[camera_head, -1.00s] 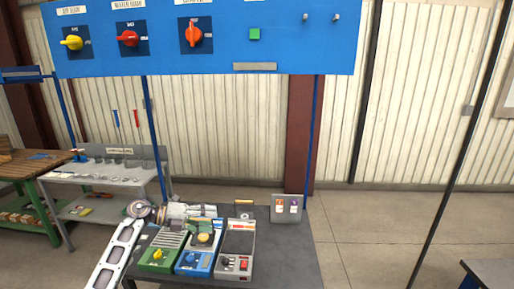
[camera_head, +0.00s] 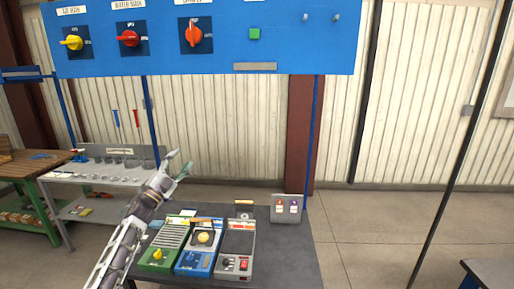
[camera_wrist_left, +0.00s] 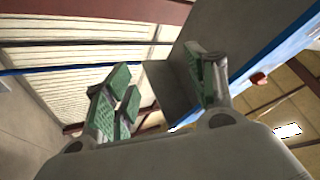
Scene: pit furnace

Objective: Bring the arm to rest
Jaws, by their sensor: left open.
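My left arm comes in from the lower left in the head view. My left gripper (camera_head: 177,166) is raised above the left back part of the dark table, pointing up and to the right. Its fingers are apart and nothing is between them. In the left wrist view the open gripper (camera_wrist_left: 160,100) shows green finger pads with empty space between them. The underside of the blue panel (camera_wrist_left: 262,60) is behind the right finger there. My right gripper is not in view.
The dark table (camera_head: 290,255) holds a green device (camera_head: 165,247), a blue device (camera_head: 198,255), a grey device (camera_head: 238,248) and a grey switch box (camera_head: 286,209). The blue panel (camera_head: 270,55) with knobs hangs above. A grey shelf table (camera_head: 75,175) stands at left.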

